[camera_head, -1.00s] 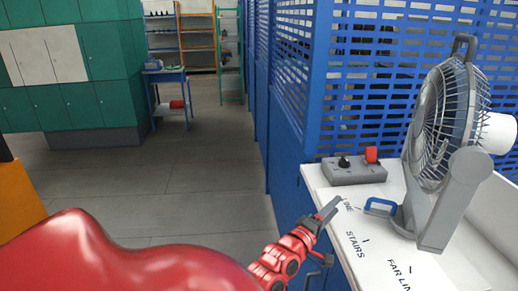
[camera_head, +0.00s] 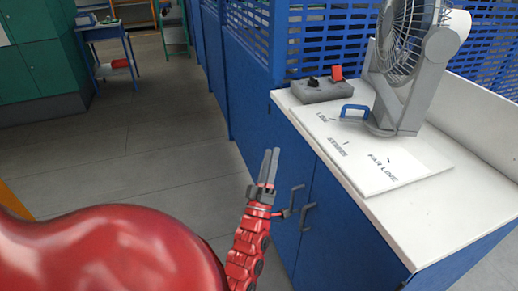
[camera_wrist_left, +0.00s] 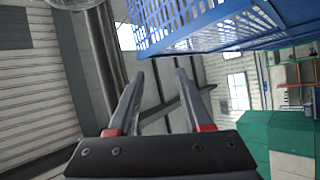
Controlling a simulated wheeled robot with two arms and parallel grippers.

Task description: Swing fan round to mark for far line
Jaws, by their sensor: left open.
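The grey fan (camera_head: 410,65) stands on a white board (camera_head: 375,160) on the counter, its top cut off by the picture edge. A blue handle (camera_head: 354,110) sticks out from its base toward the left. The board has printed marks: one partly readable near the handle, then "STAIRS" (camera_head: 337,147), and "FAR LINE" (camera_head: 383,167) nearest the front. The handle lies close to the first mark, away from "FAR LINE". My left gripper (camera_head: 270,166) is open and empty, in front of the blue cabinet, left of and below the board. In the left wrist view its two fingers (camera_wrist_left: 160,95) are apart with nothing between them.
A grey control box (camera_head: 322,90) with a black knob and a red switch sits at the counter's back left. Blue cabinet doors with handles (camera_head: 308,216) are below. Blue mesh panels stand behind. The floor (camera_head: 140,150) at left is clear.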

